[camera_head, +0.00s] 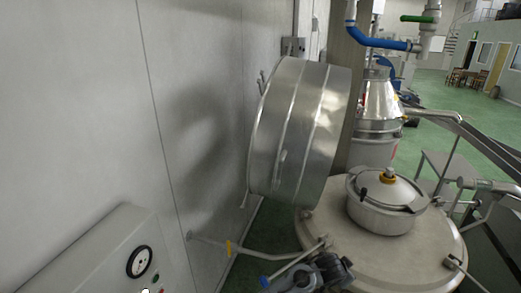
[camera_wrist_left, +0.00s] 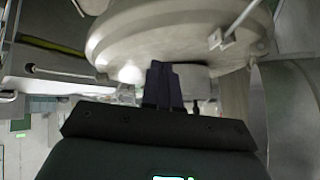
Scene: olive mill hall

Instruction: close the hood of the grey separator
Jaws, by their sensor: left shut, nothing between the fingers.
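The grey separator's round bowl (camera_head: 405,248) stands at the lower right in the head view, with a smaller lidded pot-like piece (camera_head: 385,205) on its top. Its hood (camera_head: 298,130), a big shiny metal drum, is open, tipped up on its side above the bowl's left edge. In the left wrist view, my left gripper (camera_wrist_left: 160,84) is shut and empty, close to a pale round body with a rim (camera_wrist_left: 165,35), likely the separator; contact cannot be told. A dark piece at the bowl's front left may be a fitting or my gripper. My right gripper is not visible.
A plain grey wall (camera_head: 90,90) fills the left. A control box with a gauge (camera_head: 140,262) is at the lower left. A clamp rod with a blue end (camera_head: 290,264) sticks out at the bowl's front. Another metal machine (camera_head: 378,110) stands behind.

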